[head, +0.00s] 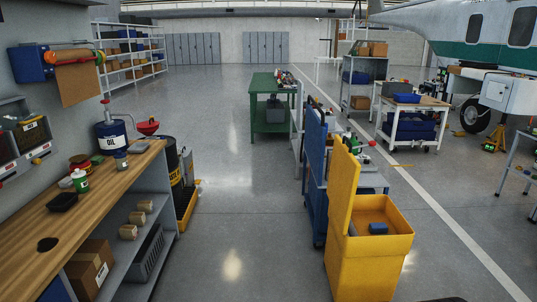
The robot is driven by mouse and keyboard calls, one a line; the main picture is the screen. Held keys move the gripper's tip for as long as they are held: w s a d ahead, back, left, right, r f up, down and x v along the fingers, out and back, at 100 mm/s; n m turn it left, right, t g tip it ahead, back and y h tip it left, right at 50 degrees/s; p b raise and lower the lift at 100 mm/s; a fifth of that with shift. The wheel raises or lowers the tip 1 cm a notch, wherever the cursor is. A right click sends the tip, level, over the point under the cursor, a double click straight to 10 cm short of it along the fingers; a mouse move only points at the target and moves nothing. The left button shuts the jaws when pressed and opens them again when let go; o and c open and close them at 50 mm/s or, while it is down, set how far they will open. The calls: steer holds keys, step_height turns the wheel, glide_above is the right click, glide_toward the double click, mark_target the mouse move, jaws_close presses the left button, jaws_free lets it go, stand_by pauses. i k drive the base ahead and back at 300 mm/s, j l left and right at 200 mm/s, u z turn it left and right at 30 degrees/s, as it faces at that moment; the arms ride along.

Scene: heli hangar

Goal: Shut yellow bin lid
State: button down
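The yellow bin (362,272) stands on the floor at the lower right of the head view. Its yellow lid (343,187) is open and stands upright along the bin's left side. A small blue block-like object (378,228) shows inside the open top, toward the front. The bin's lower end is cut off by the frame edge. My gripper is not in view.
A blue panel or cart (314,170) stands close behind the lid. A wooden workbench (95,205) lines the left wall. A black drum (171,165) and yellow tray stand beyond it. The grey floor (240,240) between bench and bin is clear.

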mark_target(345, 169)
steer(key=i+u, duration=0.1)
steer(key=i, duration=1.65)
steer(key=i+z, duration=0.1)
steer(key=i, duration=0.75)
steer(key=i+j, duration=0.2)
steer(key=i, duration=0.6)
steer(key=l+z, duration=0.05)
